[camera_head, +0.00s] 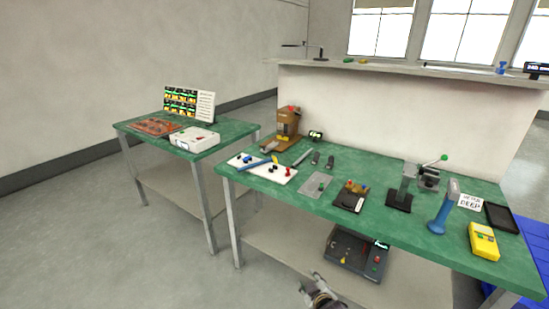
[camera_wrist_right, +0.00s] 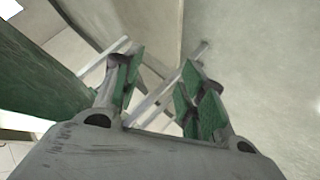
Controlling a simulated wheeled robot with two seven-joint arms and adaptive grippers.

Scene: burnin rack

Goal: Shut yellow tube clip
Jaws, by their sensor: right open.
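I cannot make out a yellow tube clip for certain. A white board (camera_head: 284,176) on the green bench holds small coloured pieces and a blue bar, too small to identify. A dark block with red and yellow parts (camera_head: 352,190) sits near the bench middle. My right gripper (camera_head: 322,296) is low at the bottom edge of the head view, in front of the bench and apart from these things. In the right wrist view its two fingers (camera_wrist_right: 160,88) are spread with nothing between them. My left gripper is not in view.
The green bench (camera_head: 400,226) also carries a brown press (camera_head: 286,130), a lever clamp (camera_head: 428,178), a blue-handled tool (camera_head: 441,212) and a yellow meter (camera_head: 484,241). A dark box (camera_head: 352,256) stands on the lower shelf. Open floor lies left of the bench.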

